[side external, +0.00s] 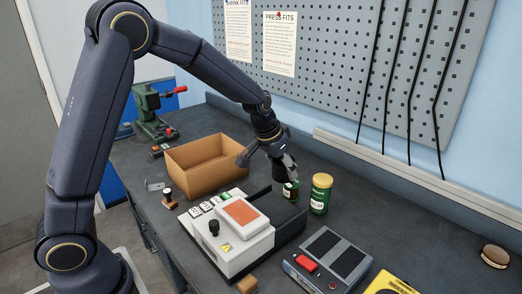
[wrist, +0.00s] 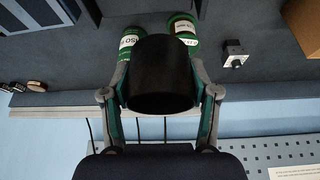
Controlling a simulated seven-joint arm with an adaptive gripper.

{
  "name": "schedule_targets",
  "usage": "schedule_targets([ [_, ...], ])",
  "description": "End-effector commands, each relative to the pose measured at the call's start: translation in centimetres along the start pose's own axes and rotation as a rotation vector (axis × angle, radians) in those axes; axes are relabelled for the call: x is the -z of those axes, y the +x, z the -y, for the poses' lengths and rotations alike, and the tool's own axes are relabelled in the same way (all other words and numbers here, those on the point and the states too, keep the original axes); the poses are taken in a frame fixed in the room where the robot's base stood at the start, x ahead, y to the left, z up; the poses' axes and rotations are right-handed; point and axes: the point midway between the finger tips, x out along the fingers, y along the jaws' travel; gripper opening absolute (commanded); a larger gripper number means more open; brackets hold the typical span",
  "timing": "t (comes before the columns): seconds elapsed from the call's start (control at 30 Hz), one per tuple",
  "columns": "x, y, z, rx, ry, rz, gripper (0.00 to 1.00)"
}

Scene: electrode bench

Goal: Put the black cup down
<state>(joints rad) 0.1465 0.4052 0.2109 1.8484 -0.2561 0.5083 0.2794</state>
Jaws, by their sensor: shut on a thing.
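The black cup (wrist: 160,75) fills the middle of the wrist view, between the two fingers of my gripper (wrist: 161,103). The fingers are shut on its sides. In the side view my gripper (side external: 282,163) is low over the bench behind the white machine, with the dark cup (side external: 279,173) partly hidden at its fingers. I cannot tell whether the cup's base touches the bench. A green can (side external: 290,191) stands very close to the cup, and a taller green can with a yellow lid (side external: 320,194) stands to its right.
An open cardboard box (side external: 205,168) is left of my gripper. A white machine with an orange panel (side external: 238,225) is in front. A grey box with a red switch (side external: 325,258) lies nearer right. A small brown round thing (side external: 495,257) is far right.

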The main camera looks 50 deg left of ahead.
Motion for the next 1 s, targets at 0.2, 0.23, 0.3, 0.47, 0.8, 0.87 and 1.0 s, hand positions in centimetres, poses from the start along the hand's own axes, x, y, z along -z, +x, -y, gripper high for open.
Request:
schedule_targets([
  [0.2,-0.3,0.3,-11.0,-0.085,0.218,0.004,0.36],
  [0.23,-0.5,0.3,-12.0,-0.093,0.237,0.005,0.36],
  [0.3,-1.0,0.3,-13.9,-0.108,0.274,0.008,0.36],
  [0.47,-1.3,0.4,-16.1,-0.125,0.317,0.011,0.36],
  [0.8,4.2,6.7,-17.9,-0.125,0.321,0.012,0.36],
  [0.87,5.2,8.1,-18.2,-0.126,0.322,0.012,0.36],
  [1.0,6.0,11.5,-18.7,-0.126,0.320,0.013,0.36],
])
